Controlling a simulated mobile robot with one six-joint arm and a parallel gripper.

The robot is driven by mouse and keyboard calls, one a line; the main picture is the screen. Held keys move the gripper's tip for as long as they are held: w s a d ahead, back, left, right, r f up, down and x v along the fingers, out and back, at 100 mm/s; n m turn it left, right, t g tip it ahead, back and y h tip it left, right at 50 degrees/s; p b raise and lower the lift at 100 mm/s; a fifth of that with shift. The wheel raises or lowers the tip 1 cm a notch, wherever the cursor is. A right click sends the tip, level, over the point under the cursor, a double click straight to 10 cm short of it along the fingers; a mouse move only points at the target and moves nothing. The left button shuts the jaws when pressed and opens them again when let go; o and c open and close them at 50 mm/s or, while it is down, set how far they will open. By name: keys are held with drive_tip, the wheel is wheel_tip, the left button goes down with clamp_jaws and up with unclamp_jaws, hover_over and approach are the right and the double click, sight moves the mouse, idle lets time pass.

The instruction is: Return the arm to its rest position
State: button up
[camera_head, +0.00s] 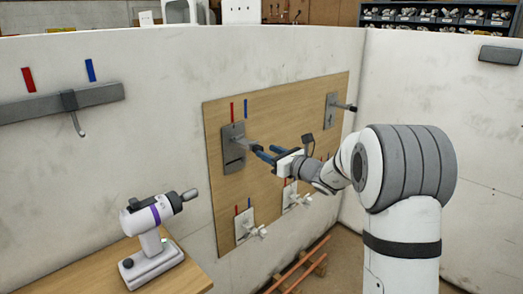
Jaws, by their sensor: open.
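My arm reaches from the right of the head view toward the wooden panel (222,120) on the wall. My gripper (266,152) is open, with two blue fingers pointing left. Its fingertips are near the end of a grey bracket (233,146) that sticks out from the panel under a red and a blue mark. I cannot tell whether the fingers touch the bracket. Nothing shows held between them.
A white and purple drill-like tool (150,250) stands on a wooden table (85,275) at lower left. Another bracket (331,110) and white valves (246,228) are on the panel. Copper pipes (300,268) lie low. A grey rail with a hook (60,102) is at left.

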drive_tip(key=shift+s+d, duration=0.3)
drive_tip(key=s+a+r+n+g+h+p, duration=0.1)
drive_tip(key=s+a+n+g+p, duration=0.15)
drive_tip(key=s+n+g, duration=0.6)
drive_tip(key=s+a+r+n+g+h+p, duration=0.15)
drive_tip(key=s+n+p, duration=0.35)
drive_tip(key=s, duration=0.9)
drive_tip(key=s+d+n+h+p, duration=0.4)
drive_tip(key=s+d+n+h, duration=0.5)
drive_tip(key=s+d+n, duration=0.5)
drive_tip(key=s, duration=0.4)
drive_tip(key=shift+d+g+h, duration=0.2)
drive_tip(key=shift+g+h, duration=0.1)
drive_tip(key=shift+h, duration=0.05)
